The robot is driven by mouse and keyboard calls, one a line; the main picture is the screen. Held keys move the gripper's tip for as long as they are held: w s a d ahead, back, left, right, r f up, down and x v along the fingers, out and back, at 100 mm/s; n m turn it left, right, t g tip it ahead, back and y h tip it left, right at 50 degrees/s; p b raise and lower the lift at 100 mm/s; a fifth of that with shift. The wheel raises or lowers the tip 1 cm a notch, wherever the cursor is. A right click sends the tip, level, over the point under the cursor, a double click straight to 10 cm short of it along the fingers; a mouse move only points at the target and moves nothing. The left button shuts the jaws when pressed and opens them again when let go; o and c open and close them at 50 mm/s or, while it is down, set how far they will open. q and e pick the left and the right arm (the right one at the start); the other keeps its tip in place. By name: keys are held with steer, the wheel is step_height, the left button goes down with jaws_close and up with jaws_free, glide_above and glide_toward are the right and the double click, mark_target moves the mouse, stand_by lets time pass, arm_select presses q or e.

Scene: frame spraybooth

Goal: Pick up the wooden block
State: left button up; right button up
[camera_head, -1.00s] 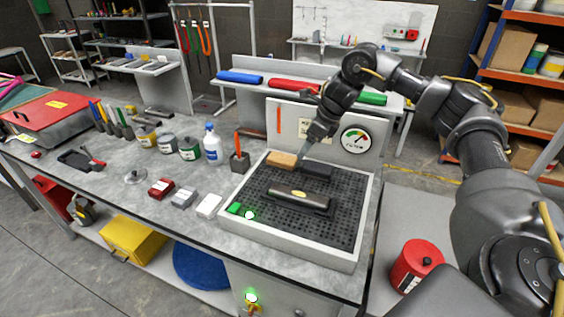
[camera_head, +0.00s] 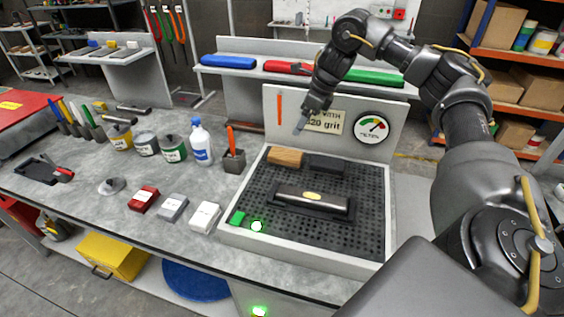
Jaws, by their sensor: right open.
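The wooden block (camera_head: 284,156) is tan. It lies at the back left of the black perforated bed of the grey-framed tray (camera_head: 232,234), touching or close to a dark block (camera_head: 325,164) on its right. My right gripper (camera_head: 300,124) is above and slightly right of the wooden block, pointing down, with clear space between them. It is open and holds nothing. Its fingers are small and seen nearly edge-on. My left gripper is out of view.
An upright panel with a gauge (camera_head: 372,127) stands behind the tray.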

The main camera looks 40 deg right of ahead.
mark_target(287, 154)
steer(key=f+b, duration=0.2)
steer(key=f, duration=0.1)
steer(key=f+b, duration=0.1)
steer(key=f, duration=0.1)
steer(key=shift+w+a, duration=0.1)
steer(key=shift+w, duration=0.15)
steer(key=b+x, duration=0.1)
steer(key=x, duration=0.2)
steer(key=shift+w+a+f, duration=0.1)
steer(key=shift+w+f, duration=0.1)
steer(key=shift+f, duration=0.1)
steer(key=shift+w+a+f, duration=0.1)
steer(key=shift+w+f, duration=0.15)
steer(key=shift+f, duration=0.2)
steer(key=shift+a+f, duration=0.1)
steer(key=p+x, duration=0.1)
steer(key=x, duration=0.4)
steer(key=shift+p, duration=0.35)
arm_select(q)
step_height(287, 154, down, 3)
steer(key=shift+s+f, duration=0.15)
arm_select(e)
steer(key=c, duration=1.1)
